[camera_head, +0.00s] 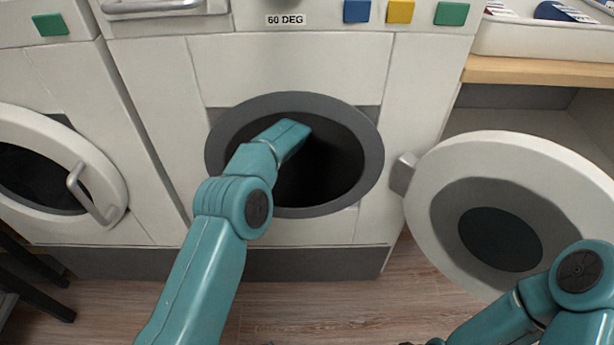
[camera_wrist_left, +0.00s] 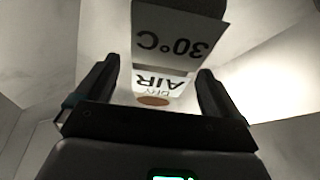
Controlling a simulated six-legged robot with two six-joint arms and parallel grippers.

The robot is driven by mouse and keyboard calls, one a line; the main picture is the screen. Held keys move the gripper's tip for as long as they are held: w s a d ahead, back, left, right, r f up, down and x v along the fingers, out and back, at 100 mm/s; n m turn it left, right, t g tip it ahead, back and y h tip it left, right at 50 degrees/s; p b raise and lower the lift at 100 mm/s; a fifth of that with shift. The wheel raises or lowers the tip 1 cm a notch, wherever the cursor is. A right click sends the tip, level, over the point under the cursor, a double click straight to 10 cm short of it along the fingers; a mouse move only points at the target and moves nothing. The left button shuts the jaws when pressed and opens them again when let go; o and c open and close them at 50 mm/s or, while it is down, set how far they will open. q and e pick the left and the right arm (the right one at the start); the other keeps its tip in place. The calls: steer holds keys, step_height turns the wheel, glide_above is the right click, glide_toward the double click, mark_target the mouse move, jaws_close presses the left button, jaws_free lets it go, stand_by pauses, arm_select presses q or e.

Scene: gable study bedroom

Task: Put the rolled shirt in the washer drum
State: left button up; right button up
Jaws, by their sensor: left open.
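The washer (camera_head: 290,65) under the "60 DEG" label has its round drum opening (camera_head: 335,170), dark inside with a grey rim. My left arm reaches into this opening in the head view, and its gripper is hidden in the dark there. In the left wrist view my left gripper (camera_wrist_left: 157,68) shows two black fingers spread apart, with nothing gripped. Beyond them are upside-down "30°C" (camera_wrist_left: 172,42) and "AIR DRY" (camera_wrist_left: 165,88) labels and a small brown oval (camera_wrist_left: 153,100) I cannot identify. I cannot make out the rolled shirt in either view. My right gripper is out of sight.
The washer's round door (camera_head: 440,185) stands open to the right, near my right arm. Another machine with a closed door (camera_head: 105,185) stands at left. A wooden shelf (camera_head: 540,72) with a white tray (camera_head: 500,42) is at upper right. Wooden floor (camera_head: 340,290) lies in front.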

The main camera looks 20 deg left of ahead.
arm_select(q)
glide_toward(314, 190)
steer(key=f, duration=0.1)
steer(key=a+f, duration=0.1)
steer(key=s+f, duration=0.1)
steer(key=shift+a+f, duration=0.2)
steer(key=shift+f, duration=0.15)
